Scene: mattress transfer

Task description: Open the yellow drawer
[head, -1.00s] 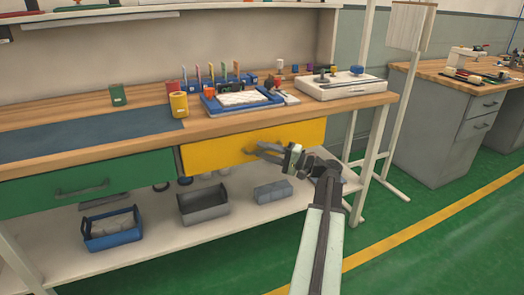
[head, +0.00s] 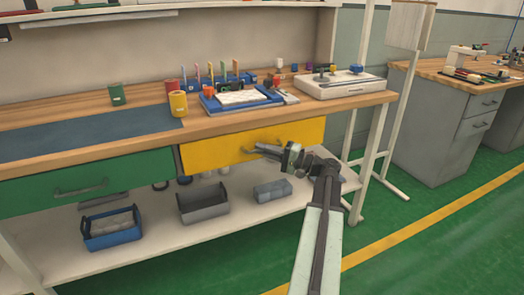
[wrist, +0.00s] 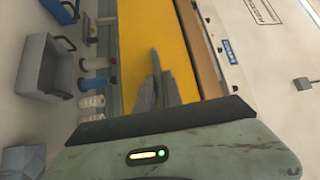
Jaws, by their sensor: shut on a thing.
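The yellow drawer (head: 220,150) sits under the right part of the wooden workbench, and its front looks flush or nearly so with the bench. Its handle (head: 248,151) is mostly hidden by my gripper (head: 262,149). My gripper comes from the lower right and is shut on the handle at the drawer front.
A green drawer (head: 100,182) is to the left. The benchtop (head: 330,102) carries cups, tools and a white box. Green floor is free at the right, before a grey cabinet (head: 440,125).

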